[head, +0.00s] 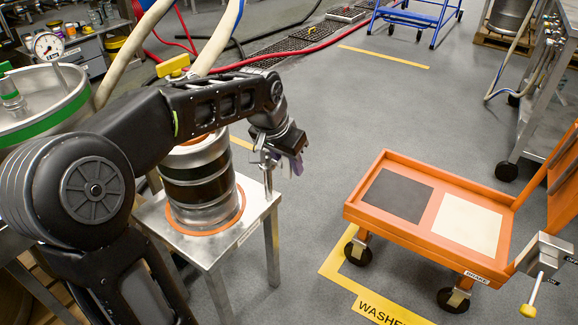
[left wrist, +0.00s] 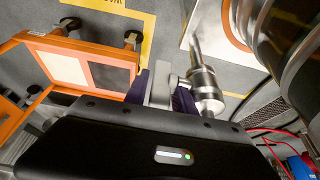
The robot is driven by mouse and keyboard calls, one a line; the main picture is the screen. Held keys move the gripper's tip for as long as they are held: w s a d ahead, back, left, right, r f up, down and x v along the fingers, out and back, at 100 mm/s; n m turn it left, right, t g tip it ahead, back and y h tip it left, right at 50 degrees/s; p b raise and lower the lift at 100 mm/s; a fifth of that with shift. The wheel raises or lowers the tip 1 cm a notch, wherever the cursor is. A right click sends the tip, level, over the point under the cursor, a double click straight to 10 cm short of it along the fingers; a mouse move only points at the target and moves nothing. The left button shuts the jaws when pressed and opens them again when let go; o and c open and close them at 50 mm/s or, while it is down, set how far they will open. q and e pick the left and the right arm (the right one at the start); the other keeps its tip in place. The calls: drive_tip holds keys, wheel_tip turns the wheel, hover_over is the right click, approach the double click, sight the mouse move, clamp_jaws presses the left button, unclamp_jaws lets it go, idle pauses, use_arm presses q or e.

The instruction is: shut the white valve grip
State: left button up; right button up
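The white valve grip (left wrist: 159,86) shows in the left wrist view as a pale flat lever joined to a shiny metal valve body (left wrist: 206,88). The valve sits beside a steel keg-like vessel with dark bands (head: 199,183). My left gripper (left wrist: 163,92) has one purple finger on each side of the grip, with no clear gap, so it looks shut on it. In the head view, my left gripper (head: 281,160) is at the vessel's right side, and the grip is largely hidden there. My right gripper is not in view.
The vessel stands on a small steel table (head: 246,215). An orange cart (head: 398,230) with a dark and a pale pad stands to the right, carrying a box (head: 543,254) with a yellow-tipped lever. Open grey floor lies between them.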

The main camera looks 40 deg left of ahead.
use_arm(q)
drive_tip(key=shift+c, duration=0.3)
clamp_jaws()
drive_tip(key=shift+f+g+p, duration=0.15)
drive_tip(key=shift+g+p, duration=2.1)
drive_tip(key=shift+p, duration=3.5)
drive_tip(key=shift+f+g+p, duration=0.15)
drive_tip(key=shift+g+p, duration=2.1)
drive_tip(key=shift+p, duration=3.5)
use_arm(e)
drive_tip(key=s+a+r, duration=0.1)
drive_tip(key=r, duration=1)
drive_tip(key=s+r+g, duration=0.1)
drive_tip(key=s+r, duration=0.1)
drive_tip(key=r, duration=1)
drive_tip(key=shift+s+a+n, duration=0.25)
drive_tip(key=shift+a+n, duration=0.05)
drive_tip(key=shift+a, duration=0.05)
use_arm(q)
drive_tip(key=shift+o, duration=0.3)
unclamp_jaws()
